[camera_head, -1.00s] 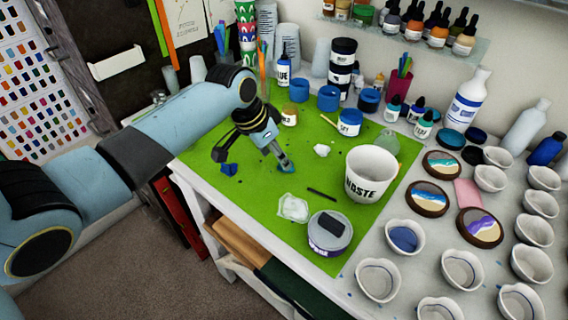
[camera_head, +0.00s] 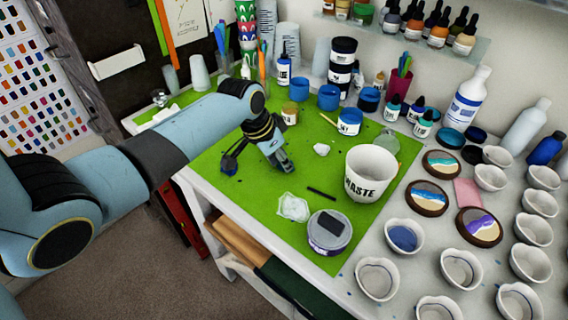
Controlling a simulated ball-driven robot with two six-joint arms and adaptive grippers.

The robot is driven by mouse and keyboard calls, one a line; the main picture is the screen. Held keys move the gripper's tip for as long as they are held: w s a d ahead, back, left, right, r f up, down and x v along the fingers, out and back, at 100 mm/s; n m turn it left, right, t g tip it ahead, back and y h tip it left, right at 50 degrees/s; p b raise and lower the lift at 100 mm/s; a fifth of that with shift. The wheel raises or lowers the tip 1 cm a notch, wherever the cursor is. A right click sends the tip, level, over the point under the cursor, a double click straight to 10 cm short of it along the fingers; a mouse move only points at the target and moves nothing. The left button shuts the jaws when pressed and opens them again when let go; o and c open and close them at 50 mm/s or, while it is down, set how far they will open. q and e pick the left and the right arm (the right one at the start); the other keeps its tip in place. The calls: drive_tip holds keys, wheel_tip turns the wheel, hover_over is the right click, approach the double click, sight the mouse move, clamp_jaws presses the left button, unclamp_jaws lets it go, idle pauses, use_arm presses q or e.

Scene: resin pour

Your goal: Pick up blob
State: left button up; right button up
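A small white crumpled lump (camera_head: 321,149) lies on the green mat (camera_head: 335,260), right of my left gripper. A larger whitish, partly see-through blob (camera_head: 293,207) lies on the mat below and to the right of the gripper. I cannot tell which of the two the task calls the blob. My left gripper (camera_head: 258,168) points down over the left part of the mat. Its fingers are spread wide with nothing between them, apart from both white lumps. My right gripper is not in view.
A white waste cup (camera_head: 371,174), a dark stick (camera_head: 321,194) and a lidded round tub (camera_head: 329,233) stand or lie near the blobs. Paint jars and bottles line the back. White bowls (camera_head: 404,236) and painted discs (camera_head: 427,197) fill the right side. The mat's left part is mostly clear.

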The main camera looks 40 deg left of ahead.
use_arm(q)
drive_tip(key=shift+r, duration=0.6)
wheel_tip(320, 180, up, 3)
drive_tip(key=w+d+r+p, duration=0.2)
drive_tip(key=w+d+r, duration=0.4)
drive_tip(key=d+r, duration=0.5)
drive_tip(key=shift+w+d+r, duration=0.15)
drive_tip(key=shift+w+r, duration=0.25)
idle(0.5)
drive_tip(key=shift+r, duration=0.1)
